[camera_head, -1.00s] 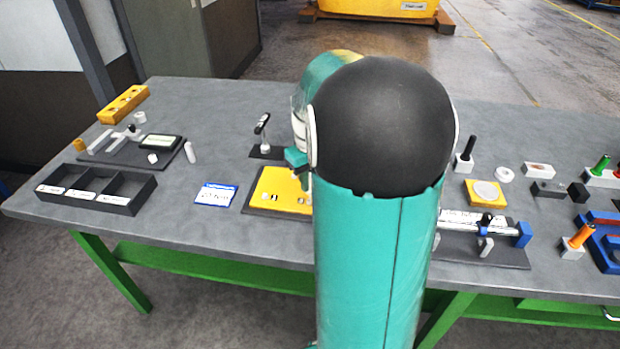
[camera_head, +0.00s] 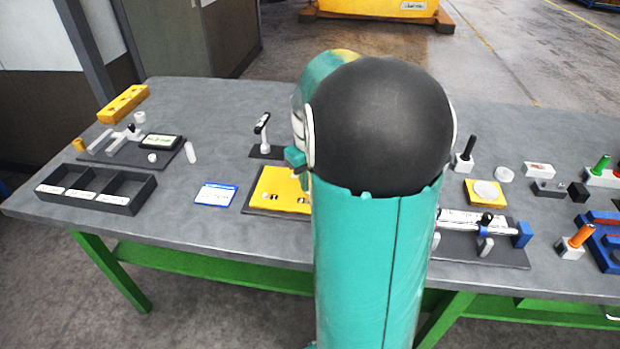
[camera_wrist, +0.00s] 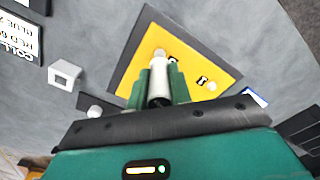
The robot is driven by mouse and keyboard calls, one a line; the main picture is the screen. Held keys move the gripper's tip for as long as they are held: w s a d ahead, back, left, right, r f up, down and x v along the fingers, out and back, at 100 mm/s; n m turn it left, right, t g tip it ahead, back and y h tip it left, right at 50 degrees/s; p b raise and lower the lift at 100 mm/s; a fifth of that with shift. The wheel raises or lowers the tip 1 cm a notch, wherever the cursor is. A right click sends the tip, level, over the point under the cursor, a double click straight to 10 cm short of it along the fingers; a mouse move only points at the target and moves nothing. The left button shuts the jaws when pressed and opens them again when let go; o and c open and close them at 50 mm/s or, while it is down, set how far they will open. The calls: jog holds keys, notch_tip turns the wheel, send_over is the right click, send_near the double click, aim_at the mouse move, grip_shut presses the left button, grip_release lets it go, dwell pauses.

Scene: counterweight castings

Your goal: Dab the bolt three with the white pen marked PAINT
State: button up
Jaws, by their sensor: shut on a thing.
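My gripper (camera_wrist: 157,90) is shut on a white pen (camera_wrist: 159,68) in the wrist view, its two green fingers on either side of the barrel. The pen's tip end points away from me, over the yellow plate (camera_wrist: 137,66). Two dark-and-white marks and a pale round bolt head (camera_wrist: 212,86) show on the plate, right of the pen. Something small beside the pen's tip is partly covered. No bolt number or pen lettering is readable. In the head view the yellow plate (camera_head: 272,180) is partly hidden by my arm, as are the pen and most of the gripper.
A blue-edged card (camera_head: 216,194) and a dark divided tray (camera_head: 115,208) lie left of the plate. A small black stand (camera_head: 265,150) is just behind it. Right of my arm are a clamp fixture (camera_head: 480,250) and several coloured pens in holders. A white block (camera_wrist: 64,74) shows in the wrist view.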

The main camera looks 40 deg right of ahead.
jog(key=shift+f, duration=0.55)
dwell(1.5)
jog(key=shift+r, duration=3.1)
jog(key=shift+f, duration=0.1)
